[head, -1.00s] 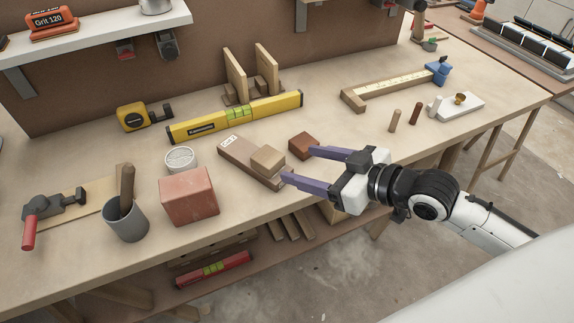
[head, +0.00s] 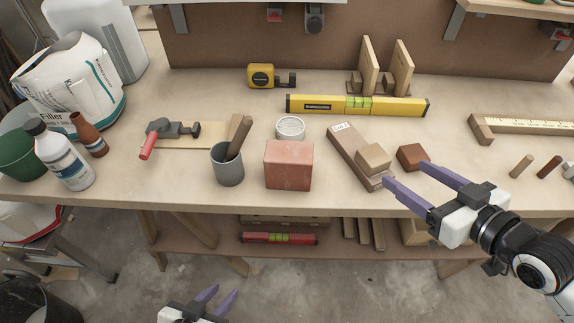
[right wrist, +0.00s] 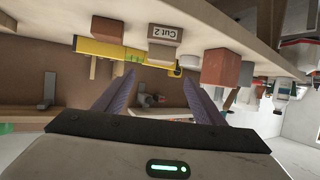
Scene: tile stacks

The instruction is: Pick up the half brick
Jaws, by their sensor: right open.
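The half brick appears to be the pinkish-red block (head: 288,166) on the workbench, between a grey cup and a labelled plank. A reddish block also shows in the right wrist view (right wrist: 221,68), right of the fingers. My right gripper (head: 407,174) is open and empty, to the right of the brick, with its fingertips near a tan block and a small brown block. Its two fingers also show apart in the right wrist view (right wrist: 159,77). My left gripper (head: 217,292) is at the bottom of the head view, below the bench's front edge, open and empty.
The grey cup (head: 227,164) holding a stick stands left of the brick. A white round tin (head: 290,128) is behind it. The plank (head: 349,150) bears the tan block (head: 373,157); the brown block (head: 411,156) is beside it. A yellow level (head: 390,106) lies behind.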

